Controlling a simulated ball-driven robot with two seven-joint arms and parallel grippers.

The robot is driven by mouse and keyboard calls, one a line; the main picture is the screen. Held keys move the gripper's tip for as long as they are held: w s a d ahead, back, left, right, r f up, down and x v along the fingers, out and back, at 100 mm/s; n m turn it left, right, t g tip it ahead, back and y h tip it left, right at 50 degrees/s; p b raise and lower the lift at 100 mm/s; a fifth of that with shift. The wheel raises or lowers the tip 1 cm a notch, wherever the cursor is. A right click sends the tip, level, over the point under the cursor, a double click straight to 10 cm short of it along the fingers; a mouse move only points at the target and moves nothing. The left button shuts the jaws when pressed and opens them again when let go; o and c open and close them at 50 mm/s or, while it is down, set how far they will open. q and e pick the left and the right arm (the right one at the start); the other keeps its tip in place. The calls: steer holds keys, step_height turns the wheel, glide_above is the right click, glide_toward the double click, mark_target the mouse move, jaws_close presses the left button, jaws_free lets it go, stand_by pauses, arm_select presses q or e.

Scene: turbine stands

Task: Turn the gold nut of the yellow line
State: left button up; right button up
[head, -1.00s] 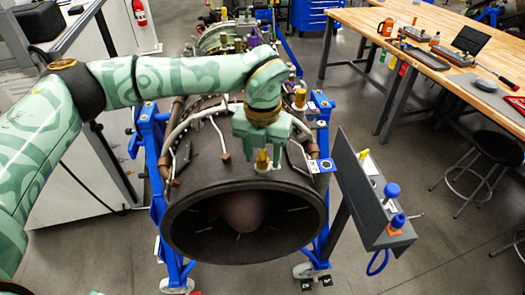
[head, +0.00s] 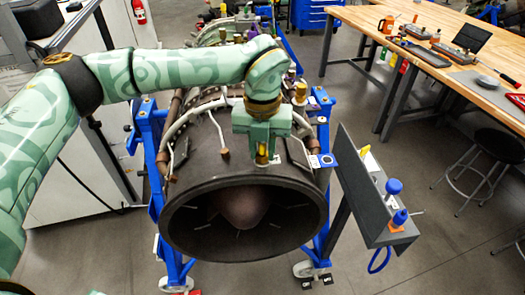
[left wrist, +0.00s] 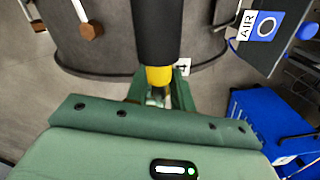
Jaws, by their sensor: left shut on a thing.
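My left gripper (head: 262,160) points down at the top of the dark engine casing (head: 200,170), just behind its front rim. It is shut on the gold nut, which is mostly hidden between the fingers. A yellow part (head: 262,149) shows there in the head view. In the left wrist view, a thick black line with a yellow band (left wrist: 158,76) runs down to the fingers of my left gripper (left wrist: 160,98). The nut itself is not clear in that view. My right gripper is not in view.
A grey panel (head: 362,195) with blue knobs rises at the right. A blue stand (head: 154,150) holds the engine.

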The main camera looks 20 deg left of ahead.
arm_select(q)
steer(key=n+b, duration=0.2)
steer(key=n, duration=0.1)
steer(key=shift+f, duration=0.1)
steer(key=shift+n+b, duration=1)
steer(key=shift+n, duration=0.1)
steer(key=o, duration=1)
steer(key=shift+r, duration=0.2)
step_height(320, 180, up, 16)
steer(key=shift+b, duration=0.3)
